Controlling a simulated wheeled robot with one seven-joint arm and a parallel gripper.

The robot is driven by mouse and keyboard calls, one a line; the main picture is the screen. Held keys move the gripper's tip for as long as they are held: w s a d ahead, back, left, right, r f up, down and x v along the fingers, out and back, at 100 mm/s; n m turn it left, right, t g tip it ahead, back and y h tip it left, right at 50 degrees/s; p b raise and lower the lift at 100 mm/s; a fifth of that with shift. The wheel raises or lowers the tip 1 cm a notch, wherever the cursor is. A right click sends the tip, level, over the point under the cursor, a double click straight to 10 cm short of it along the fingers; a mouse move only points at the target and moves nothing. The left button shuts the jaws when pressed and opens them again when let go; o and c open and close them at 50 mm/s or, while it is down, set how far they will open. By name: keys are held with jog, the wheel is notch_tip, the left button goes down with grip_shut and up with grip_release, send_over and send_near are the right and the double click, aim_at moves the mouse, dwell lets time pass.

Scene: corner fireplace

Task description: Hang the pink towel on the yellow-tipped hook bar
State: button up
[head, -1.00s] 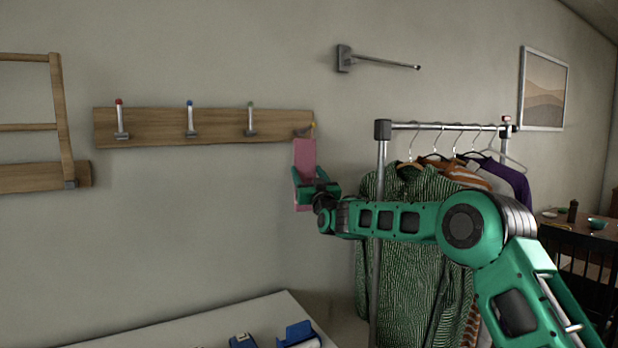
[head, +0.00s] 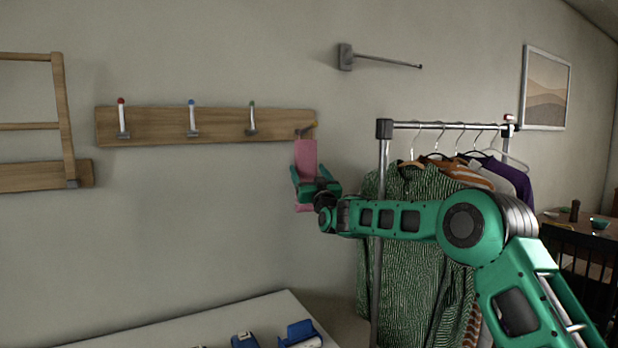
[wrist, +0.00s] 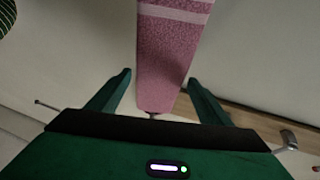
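The pink towel (head: 306,152) hangs upright just below the yellow-tipped hook bar (head: 314,125), at the right end of the wooden rail. Its top edge sits right at the hook's grey base; whether its loop is around the bar is too small to tell. My gripper (head: 312,180) is at the towel's lower half, one finger on each side.
The wooden rail (head: 220,124) also bears red-, blue- and grey-green-tipped hooks. A metal wall arm (head: 385,60) sticks out above right. A clothes rack (head: 450,126) with garments stands close right of the towel, behind my arm. A white table (head: 190,330) is below.

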jog(key=shift+o, duration=0.4)
jog(key=s+d+f+g+h, duration=0.25)
jog(key=s+d+f, duration=0.35)
jog(key=s+d, duration=0.35)
jog(key=s+d+f+m+g+h, duration=0.15)
jog(key=s+d+f+g, duration=0.3)
jog(key=s+d, duration=0.45)
jog(key=s+d+f+g+h, duration=0.2)
jog(key=s+d+f+g, duration=0.1)
jog(key=s+d+f, duration=0.6)
jog(key=s+d+f+m+g, duration=0.3)
jog(key=s+d, duration=0.4)
jog(key=s, duration=0.7)
jog(key=s+d+f+m+g+h, duration=0.1)
jog(key=s+d+f+m+g, duration=0.2)
jog(key=s+d, duration=0.5)
jog(key=s+d+f+m+g+h, duration=0.1)
jog(key=s+d+f+m+g, duration=0.2)
jog(key=s, duration=1.9)
jog(key=d+g, duration=0.2)
jog(key=d, duration=0.3)
jog(key=shift+f, duration=0.35)
